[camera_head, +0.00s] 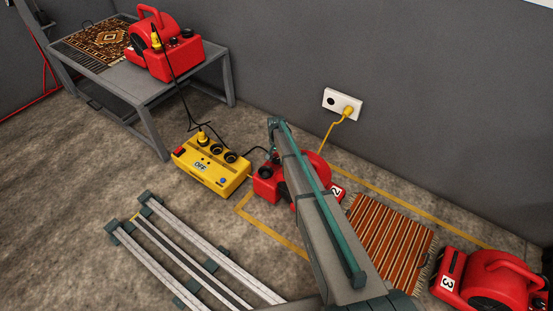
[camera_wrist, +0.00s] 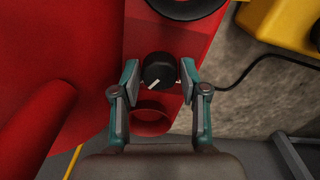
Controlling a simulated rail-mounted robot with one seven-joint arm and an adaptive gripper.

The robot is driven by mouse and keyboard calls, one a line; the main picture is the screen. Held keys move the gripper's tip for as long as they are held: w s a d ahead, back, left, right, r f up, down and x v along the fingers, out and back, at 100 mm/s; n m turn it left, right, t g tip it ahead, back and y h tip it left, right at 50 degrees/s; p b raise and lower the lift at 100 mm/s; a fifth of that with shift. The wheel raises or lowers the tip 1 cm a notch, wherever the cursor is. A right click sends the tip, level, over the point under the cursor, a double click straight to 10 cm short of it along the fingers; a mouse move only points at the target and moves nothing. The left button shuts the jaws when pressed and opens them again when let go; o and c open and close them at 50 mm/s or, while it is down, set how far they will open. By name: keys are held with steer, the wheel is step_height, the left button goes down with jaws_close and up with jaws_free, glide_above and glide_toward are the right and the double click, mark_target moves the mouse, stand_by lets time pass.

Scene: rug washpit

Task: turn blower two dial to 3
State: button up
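Blower two (camera_head: 266,186) is red with a white "2" label (camera_head: 337,191). It sits on the floor, partly hidden behind my arm in the head view. In the wrist view its black dial (camera_wrist: 159,71) sits on the red housing (camera_wrist: 150,25), with a white pointer mark aimed to the lower left. No scale numbers are legible around the dial. My gripper (camera_wrist: 159,72) is open, with one fingertip on each side of the dial. Small gaps seem to show between fingertips and dial; contact is unclear. My arm largely hides the gripper in the head view.
A yellow power box (camera_head: 211,176) reading "OFF" stands left of blower two, with black cables nearby. A striped rug (camera_head: 390,240) and blower three (camera_head: 496,283) lie to the right. A metal table (camera_head: 150,85) bears another red blower (camera_head: 165,50). A wall socket (camera_head: 342,104) is behind.

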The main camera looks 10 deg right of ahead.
mark_target(276, 159)
steer(key=shift+o, duration=1.1)
step_height(276, 159, up, 12)
